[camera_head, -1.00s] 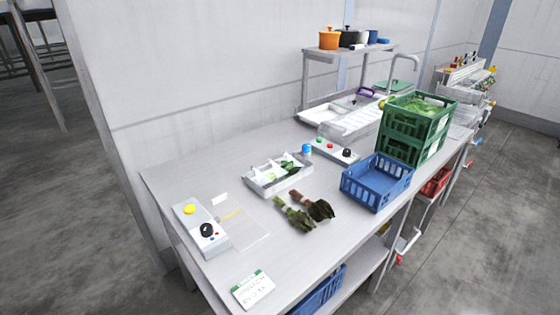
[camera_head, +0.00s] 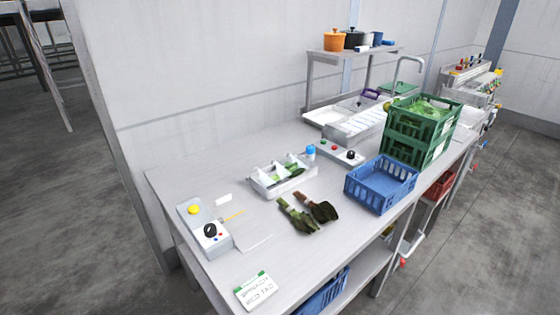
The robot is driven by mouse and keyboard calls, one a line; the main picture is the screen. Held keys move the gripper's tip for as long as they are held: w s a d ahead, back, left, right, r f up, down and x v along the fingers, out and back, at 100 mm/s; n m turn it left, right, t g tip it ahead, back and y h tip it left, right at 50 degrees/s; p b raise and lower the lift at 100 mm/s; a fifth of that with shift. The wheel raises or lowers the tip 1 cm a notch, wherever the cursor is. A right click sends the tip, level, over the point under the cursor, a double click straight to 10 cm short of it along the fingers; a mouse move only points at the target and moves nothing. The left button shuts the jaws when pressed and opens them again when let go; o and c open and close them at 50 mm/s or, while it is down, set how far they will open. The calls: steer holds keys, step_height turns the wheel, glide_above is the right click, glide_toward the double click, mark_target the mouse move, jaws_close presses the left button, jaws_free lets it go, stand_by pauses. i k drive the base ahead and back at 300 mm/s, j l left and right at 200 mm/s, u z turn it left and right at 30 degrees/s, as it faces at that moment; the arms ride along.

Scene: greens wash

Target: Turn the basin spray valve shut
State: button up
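A second grey box (camera_head: 214,242) at the counter's near left carries another black knob (camera_head: 210,230) and a yellow button (camera_head: 194,210). I cannot tell which knob is the basin spray valve, or how far either is turned. My gripper is not in view.
The long counter (camera_head: 180,176) holds a white divided tray (camera_head: 281,182), dark leafy bunches (camera_head: 309,212), a blue crate (camera_head: 379,188), stacked green crates (camera_head: 418,128) and a label card (camera_head: 257,291). Pots sit on a shelf (camera_head: 347,53). Floor (camera_head: 470,220) is clear at right.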

mark_target(310, 149)
steer(key=i+j+z, duration=0.1)
steer(key=j, duration=0.4)
steer(key=i+j+z, duration=0.1)
steer(key=j, duration=0.45)
steer(key=i+j+z, duration=0.1)
steer(key=j, duration=0.45)
steer(key=u, duration=0.9)
steer(key=k+l+u, duration=0.1)
steer(key=l, duration=0.25)
steer(key=k+l+u, duration=0.15)
steer(key=l, duration=0.2)
steer(key=k+l+u, duration=0.1)
steer(key=l, duration=0.25)
steer(key=k+l+u, duration=0.1)
steer(key=l, duration=0.2)
